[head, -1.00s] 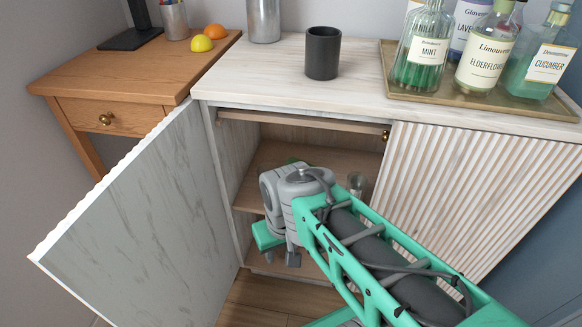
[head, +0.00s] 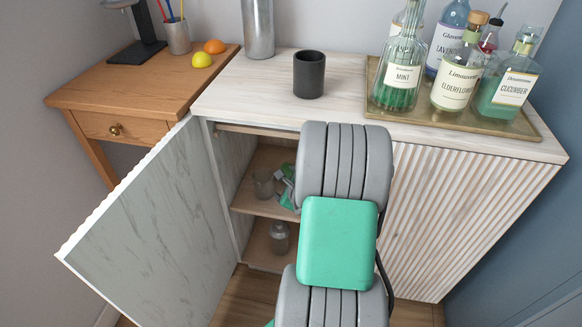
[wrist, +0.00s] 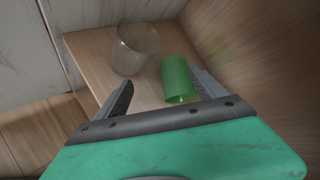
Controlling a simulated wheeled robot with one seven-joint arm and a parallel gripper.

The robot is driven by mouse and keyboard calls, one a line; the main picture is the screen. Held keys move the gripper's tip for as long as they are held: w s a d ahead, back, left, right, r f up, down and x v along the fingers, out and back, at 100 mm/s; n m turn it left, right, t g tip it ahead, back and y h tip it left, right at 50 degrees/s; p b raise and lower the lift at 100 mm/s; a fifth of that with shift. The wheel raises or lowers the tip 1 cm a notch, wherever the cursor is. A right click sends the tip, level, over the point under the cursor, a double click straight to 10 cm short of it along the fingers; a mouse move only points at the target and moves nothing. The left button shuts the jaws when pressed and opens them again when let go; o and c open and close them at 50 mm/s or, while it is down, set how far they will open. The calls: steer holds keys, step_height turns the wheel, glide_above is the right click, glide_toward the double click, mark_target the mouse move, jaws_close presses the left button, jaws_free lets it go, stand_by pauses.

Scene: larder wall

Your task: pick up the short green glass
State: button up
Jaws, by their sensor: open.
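The short green glass (wrist: 178,80) shows in the wrist view on the wooden shelf inside the open cabinet. Its rim faces my gripper (wrist: 163,82). My gripper is open, with one finger on each side in the picture. The glass is nearer the right finger, overlapping or close to it; I cannot tell whether they touch. The left finger is apart from it, with bare shelf between. In the head view my arm hides most of the gripper, and I cannot make out the green glass for certain.
A clear glass (wrist: 135,48) stands just left of and behind the green one; it also shows in the head view (head: 263,184). The open door (head: 160,230) stands left. A bottle (head: 280,237) is on the lower shelf.

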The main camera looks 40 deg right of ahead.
steer(key=d+m, duration=0.1)
steer(key=d+m+h, duration=0.1)
steer(key=s+d+m, duration=0.1)
steer(key=shift+d+f+m, duration=0.25)
steer(key=shift+d+m, duration=0.05)
steer(key=shift+d, duration=0.05)
steer(key=b+x, duration=0.3)
steer(key=x, duration=0.3)
steer(key=shift+w+d+f, duration=0.1)
steer(key=shift+d+f, duration=0.15)
steer(key=shift+f, duration=0.15)
steer(key=shift+w+d, duration=0.15)
steer(key=shift+w, duration=0.1)
steer(key=shift+c, duration=0.4)
steer(key=c, duration=1.4)
